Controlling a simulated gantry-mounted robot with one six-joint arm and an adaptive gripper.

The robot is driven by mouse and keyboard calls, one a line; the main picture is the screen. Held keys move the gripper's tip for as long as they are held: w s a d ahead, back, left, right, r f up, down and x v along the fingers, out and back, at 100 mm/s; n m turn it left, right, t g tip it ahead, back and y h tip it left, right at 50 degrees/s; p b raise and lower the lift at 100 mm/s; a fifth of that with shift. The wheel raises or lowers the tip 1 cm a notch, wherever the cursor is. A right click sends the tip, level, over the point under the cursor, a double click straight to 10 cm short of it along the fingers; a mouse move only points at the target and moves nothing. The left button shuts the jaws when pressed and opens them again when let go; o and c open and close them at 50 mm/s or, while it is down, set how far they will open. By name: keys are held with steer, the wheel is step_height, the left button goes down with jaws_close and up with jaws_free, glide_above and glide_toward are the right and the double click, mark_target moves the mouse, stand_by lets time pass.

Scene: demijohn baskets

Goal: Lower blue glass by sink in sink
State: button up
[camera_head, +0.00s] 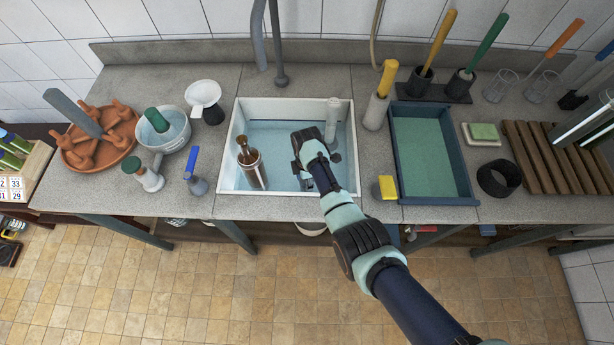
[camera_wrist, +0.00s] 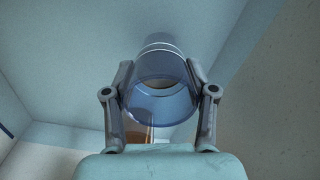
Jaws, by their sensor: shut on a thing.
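The white sink (camera_head: 356,183) is set in the grey counter, with a pale blue inside. My gripper (camera_head: 303,145) is over the right half of the basin, reaching in from the front. In the wrist view my gripper (camera_wrist: 160,78) is shut on a blue glass (camera_wrist: 160,94), one finger on each side of it. The glass is see-through, with its round opening towards the wrist camera and pale rings at its far end. In the head view the gripper hides the glass. I cannot tell whether the glass touches the sink floor.
The tap (camera_head: 279,60) hangs behind. A blue tray (camera_head: 425,155) and yellow-topped block (camera_head: 385,188) lie right; a blue-handled tool (camera_head: 196,172) stands left.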

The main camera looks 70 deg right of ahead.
steer(key=shift+f+b, duration=0.55)
steer(key=shift+f, duration=0.05)
stand_by(0.3)
steer(key=o, duration=1.4)
steer(key=shift+c, duration=0.2)
step_height(320, 180, up, 12)
